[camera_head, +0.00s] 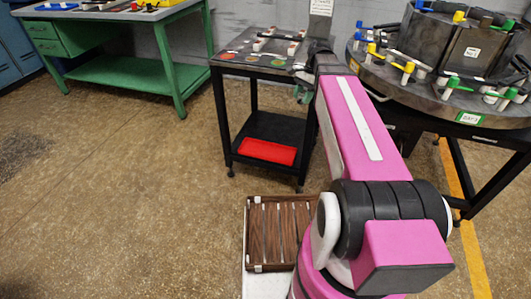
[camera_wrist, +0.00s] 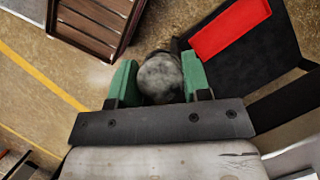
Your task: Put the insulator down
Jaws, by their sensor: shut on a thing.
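My gripper (camera_head: 303,93) is at the front right corner of the black cart (camera_head: 232,72), partly hidden by my arm in the head view. In the wrist view, the green fingers of my gripper (camera_wrist: 159,66) are shut on a grey, mottled, rounded piece, the insulator (camera_wrist: 160,78). It sits between both fingers, with only its rounded end showing. The insulator cannot be made out in the head view. The cart's top carries coloured round marks (camera_head: 250,58) and several small white blocks (camera_head: 259,44).
A red tray (camera_head: 267,151) lies on the cart's lower shelf. A brown slatted crate (camera_head: 279,230) stands in front of the cart. A round furnace table (camera_head: 440,108) with yellow and green-tipped clamps stands at right. A green workbench (camera_head: 115,70) is at back left. Floor at left is clear.

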